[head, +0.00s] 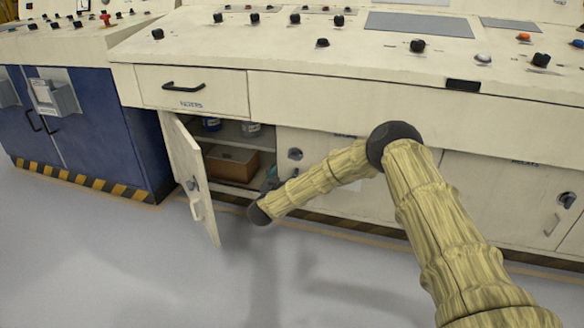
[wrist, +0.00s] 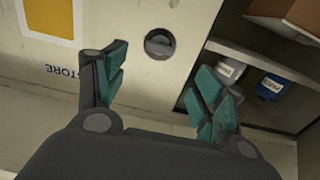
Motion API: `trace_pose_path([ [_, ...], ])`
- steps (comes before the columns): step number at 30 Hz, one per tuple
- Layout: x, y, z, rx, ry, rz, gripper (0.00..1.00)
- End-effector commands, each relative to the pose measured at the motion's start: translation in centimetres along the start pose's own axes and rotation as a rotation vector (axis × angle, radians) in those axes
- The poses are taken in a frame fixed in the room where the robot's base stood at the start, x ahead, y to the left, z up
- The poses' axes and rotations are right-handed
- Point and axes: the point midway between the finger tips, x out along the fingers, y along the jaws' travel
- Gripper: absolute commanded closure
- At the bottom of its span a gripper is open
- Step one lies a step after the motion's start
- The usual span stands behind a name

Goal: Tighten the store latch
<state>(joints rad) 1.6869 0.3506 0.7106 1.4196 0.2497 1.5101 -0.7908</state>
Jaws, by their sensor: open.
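The store latch (wrist: 159,44) is a round, dark grey recessed knob on a cream cabinet door (wrist: 120,25) marked STORE, which reads upside down in the wrist view. In the head view the latch (head: 295,154) is on the closed panel just right of the open cupboard. My gripper (wrist: 160,68) is open, its two teal-padded fingers apart with nothing between them. In the wrist view the latch appears just beyond the gap between the fingertips, apart from them. In the head view my gripper (head: 269,181) is low by the cupboard opening, mostly hidden by my arm.
A cream door (head: 190,170) stands open to the left. The open cupboard holds a brown box (head: 232,165) and paint tins (wrist: 272,86) on shelves. A drawer (head: 192,91) with a black handle is above. A control desk overhangs. The grey floor in front is clear.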

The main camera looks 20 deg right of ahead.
Motion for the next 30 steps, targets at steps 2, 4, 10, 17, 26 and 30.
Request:
trace_pose_path([
  [2,0.6,0.0,0.1,0.001,0.001,0.003,0.3],
  [4,1.3,0.1,0.2,0.002,0.001,0.003,0.3],
  [10,4.4,0.1,0.4,0.003,0.001,0.003,0.3],
  [17,7.9,0.1,0.3,0.002,0.002,0.003,0.3],
  [26,10.4,0.0,0.1,0.0,0.0,0.001,0.3],
  [30,10.7,0.0,0.0,0.0,0.0,0.001,0.3],
])
